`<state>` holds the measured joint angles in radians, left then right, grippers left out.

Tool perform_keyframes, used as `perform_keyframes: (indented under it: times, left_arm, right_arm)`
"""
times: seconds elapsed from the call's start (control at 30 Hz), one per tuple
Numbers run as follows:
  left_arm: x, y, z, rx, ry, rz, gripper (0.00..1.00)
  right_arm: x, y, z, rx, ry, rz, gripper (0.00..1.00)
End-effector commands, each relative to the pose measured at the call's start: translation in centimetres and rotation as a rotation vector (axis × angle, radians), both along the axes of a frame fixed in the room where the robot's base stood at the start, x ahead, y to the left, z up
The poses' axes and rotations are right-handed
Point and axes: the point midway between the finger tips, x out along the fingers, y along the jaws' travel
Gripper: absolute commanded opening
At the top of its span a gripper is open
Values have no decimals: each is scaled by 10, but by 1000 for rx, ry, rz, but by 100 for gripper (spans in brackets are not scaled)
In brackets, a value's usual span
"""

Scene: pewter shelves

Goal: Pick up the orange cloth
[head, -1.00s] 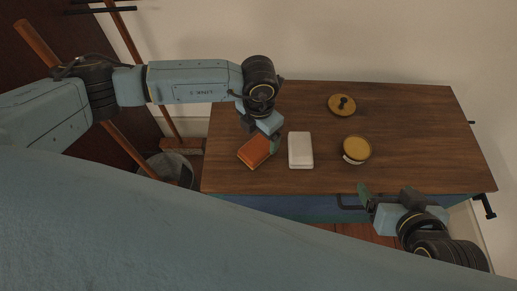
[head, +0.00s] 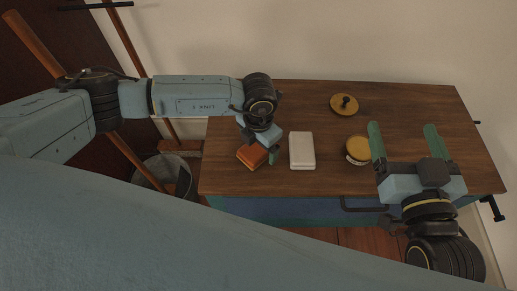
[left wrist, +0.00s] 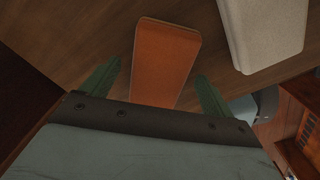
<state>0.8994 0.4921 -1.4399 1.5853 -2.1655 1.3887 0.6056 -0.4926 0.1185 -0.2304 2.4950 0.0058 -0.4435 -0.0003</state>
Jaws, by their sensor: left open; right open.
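The orange cloth (head: 251,156) lies folded in a flat block near the left front of the wooden tabletop. In the left wrist view the cloth (left wrist: 164,58) sits between the two green fingers. My left gripper (head: 258,150) is open at the cloth, one finger showing at its right side; the wrist view shows the open left gripper (left wrist: 155,88) too. Its near end is hidden by the gripper body. My right gripper (head: 403,140) is open and empty over the right part of the table, its two green fingers spread and pointing away.
A white block (head: 302,150) lies just right of the cloth. A yellow-lidded round tin (head: 357,147) stands near my right gripper's left finger. A yellow disc with a dark knob (head: 344,104) lies farther back. A grey bucket (head: 165,172) stands left of the table.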

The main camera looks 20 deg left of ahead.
Motion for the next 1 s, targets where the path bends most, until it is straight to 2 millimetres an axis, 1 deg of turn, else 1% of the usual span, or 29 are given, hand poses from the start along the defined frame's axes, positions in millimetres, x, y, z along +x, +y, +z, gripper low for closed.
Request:
perform_keyframes:
  times: [0.27,0.37,0.67,1.0]
  left_arm:
    - [0,0,-1,0,0,0,87]
    - [0,0,-1,0,0,0,76]
    - [0,0,-1,0,0,0,36]
    - [0,0,2,0,0,0,35]
  right_arm:
    - [0,1,3,5,-15,1,83]
    - [0,1,3,5,-15,1,83]
    - [0,1,3,4,-14,1,83]
    - [0,0,1,0,-1,1,83]
